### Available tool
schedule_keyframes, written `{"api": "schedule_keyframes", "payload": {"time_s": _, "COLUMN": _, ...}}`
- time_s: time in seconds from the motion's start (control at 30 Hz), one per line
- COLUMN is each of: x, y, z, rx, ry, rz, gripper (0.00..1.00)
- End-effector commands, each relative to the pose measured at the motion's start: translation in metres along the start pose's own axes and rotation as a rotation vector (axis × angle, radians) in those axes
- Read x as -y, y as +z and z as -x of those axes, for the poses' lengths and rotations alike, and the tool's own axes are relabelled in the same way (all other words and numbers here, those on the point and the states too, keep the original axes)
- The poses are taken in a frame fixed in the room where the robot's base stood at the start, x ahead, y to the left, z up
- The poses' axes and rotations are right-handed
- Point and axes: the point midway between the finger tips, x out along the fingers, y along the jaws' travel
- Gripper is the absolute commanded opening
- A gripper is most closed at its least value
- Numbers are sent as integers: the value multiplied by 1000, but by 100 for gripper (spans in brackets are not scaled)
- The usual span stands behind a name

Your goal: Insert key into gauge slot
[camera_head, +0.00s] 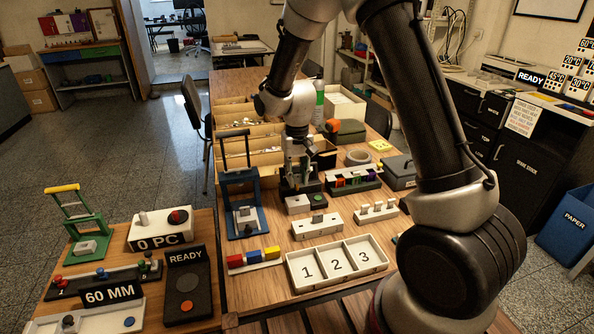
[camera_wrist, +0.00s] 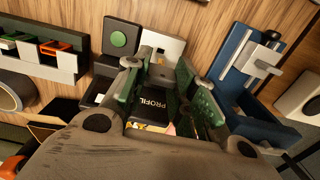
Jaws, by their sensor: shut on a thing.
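My gripper (camera_head: 300,172) points down over a black gauge block (camera_head: 311,187) near the middle of the table. In the wrist view its green fingers (camera_wrist: 160,74) stand on either side of the black block, whose top reads PROFIL (camera_wrist: 151,104). My gripper is shut on the key, which is mostly hidden between the fingers. A small grey piece shows there, too unclear to make out its shape. The slot is hidden, so I cannot tell whether the key is in it.
A white and black block with a green button (camera_wrist: 118,39) stands close to the fingers. A blue press-like fixture (camera_head: 243,190) stands to the left. A rack with coloured pieces (camera_head: 354,179) is to the right. A white tray marked 1, 2, 3 (camera_head: 336,279) is in front.

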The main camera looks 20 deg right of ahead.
Motion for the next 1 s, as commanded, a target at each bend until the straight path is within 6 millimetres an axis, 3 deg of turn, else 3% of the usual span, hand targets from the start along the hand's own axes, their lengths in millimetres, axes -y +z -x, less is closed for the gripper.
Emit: {"api": "schedule_keyframes", "payload": {"time_s": 1.0, "x": 0, "y": 0, "z": -62, "rx": 1, "ry": 0, "rz": 0, "gripper": 13}}
